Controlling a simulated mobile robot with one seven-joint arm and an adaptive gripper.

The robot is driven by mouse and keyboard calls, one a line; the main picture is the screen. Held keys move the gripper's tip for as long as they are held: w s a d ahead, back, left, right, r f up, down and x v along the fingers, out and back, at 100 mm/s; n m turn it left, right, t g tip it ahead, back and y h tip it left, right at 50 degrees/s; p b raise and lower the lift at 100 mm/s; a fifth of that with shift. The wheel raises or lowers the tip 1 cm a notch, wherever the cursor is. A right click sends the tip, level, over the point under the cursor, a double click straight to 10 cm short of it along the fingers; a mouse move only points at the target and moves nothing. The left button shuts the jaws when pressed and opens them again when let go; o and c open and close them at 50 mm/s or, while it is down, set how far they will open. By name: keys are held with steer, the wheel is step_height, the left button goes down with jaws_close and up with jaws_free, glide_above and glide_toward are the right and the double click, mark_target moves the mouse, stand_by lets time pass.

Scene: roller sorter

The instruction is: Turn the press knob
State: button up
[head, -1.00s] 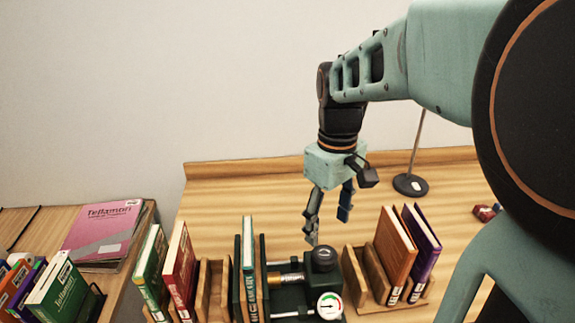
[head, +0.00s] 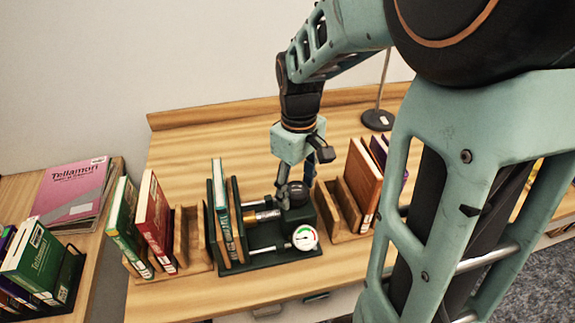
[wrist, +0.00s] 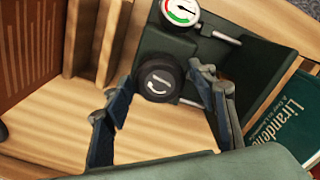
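The press is a dark green frame (head: 262,262) on the table, with books clamped at its left side. Its black round knob (head: 296,192) sits at the right of the press, and in the wrist view the knob (wrist: 159,79) shows a white curved mark on its face. A dial gauge (head: 305,237) with a white face is in front of the knob. My gripper (head: 295,188) is at the knob. In the wrist view my gripper (wrist: 155,95) is open, with one finger on each side of the knob and a visible gap at the left finger.
A wooden rack (head: 326,215) with brown and purple books stands close on the right. Another wooden rack (head: 197,262) with green and red books is on the left. A lamp base (head: 378,120) stands behind. The table behind the press is clear.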

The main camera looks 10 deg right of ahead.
steer(key=c, duration=0.9)
steer(key=shift+o, duration=0.2)
steer(key=shift+m, duration=0.4)
steer(key=m, duration=0.4)
steer(key=shift+m, duration=0.4)
steer(key=shift+m+b, duration=0.3)
steer(key=shift+m, duration=2.3)
steer(key=o, duration=1.2)
steer(key=shift+c, duration=0.2)
